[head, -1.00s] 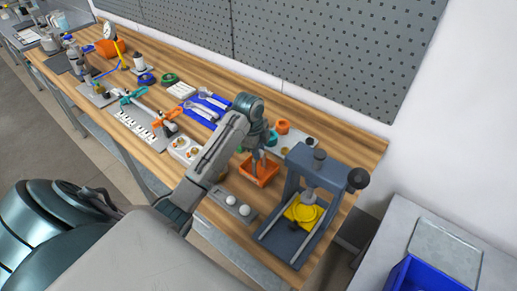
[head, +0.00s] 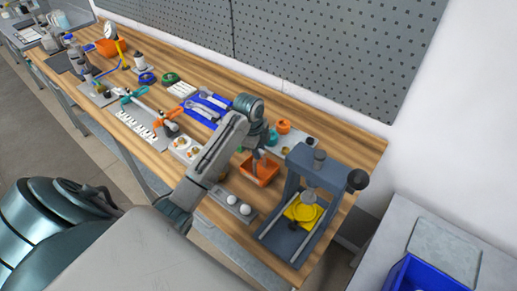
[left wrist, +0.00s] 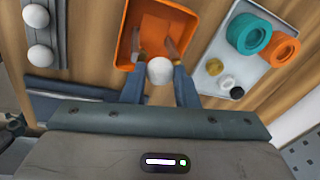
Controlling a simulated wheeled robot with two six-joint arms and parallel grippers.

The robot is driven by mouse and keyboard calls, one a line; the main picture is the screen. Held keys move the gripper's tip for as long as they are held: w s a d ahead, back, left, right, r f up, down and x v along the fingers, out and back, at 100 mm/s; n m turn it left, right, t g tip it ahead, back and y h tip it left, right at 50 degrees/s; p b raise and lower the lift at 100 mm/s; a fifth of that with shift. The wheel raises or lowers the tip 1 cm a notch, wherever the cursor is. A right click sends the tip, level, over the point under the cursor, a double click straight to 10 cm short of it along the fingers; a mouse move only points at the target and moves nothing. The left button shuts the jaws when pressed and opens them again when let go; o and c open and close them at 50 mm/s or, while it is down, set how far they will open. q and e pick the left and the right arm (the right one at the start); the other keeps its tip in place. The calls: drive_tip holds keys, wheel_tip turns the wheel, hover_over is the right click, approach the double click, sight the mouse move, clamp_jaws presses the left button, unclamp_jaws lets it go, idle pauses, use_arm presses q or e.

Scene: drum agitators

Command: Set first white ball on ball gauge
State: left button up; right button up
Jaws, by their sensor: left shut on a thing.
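My left gripper (head: 258,154) is over the small orange bin (head: 266,172), pointing down. In the left wrist view its fingers (left wrist: 158,52) are shut on a white ball (left wrist: 160,71), and the bin (left wrist: 127,45) lies beyond them. The ball's height above the bin is hard to judge. A grey strip (head: 221,189), possibly the ball gauge, lies beside the bin near the table's front edge. Two white balls (head: 238,205) sit on it; they also show in the left wrist view (left wrist: 38,35). My right gripper is not in view.
A grey press (head: 300,160) with a yellow plate (head: 303,210) stands right of the bin. Behind the bin, a pale tray (left wrist: 210,52) holds orange and teal rings and small balls. Blue mat tools (head: 205,108) lie to the left.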

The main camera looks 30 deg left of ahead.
use_arm(q)
drive_tip(key=shift+f, duration=0.2)
drive_tip(key=shift+c, duration=0.2)
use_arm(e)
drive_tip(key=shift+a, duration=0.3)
use_arm(q)
drive_tip(key=o, duration=1.1)
drive_tip(key=shift+f, duration=0.1)
drive_tip(key=shift+c, duration=0.2)
drive_tip(key=shift+s, duration=0.1)
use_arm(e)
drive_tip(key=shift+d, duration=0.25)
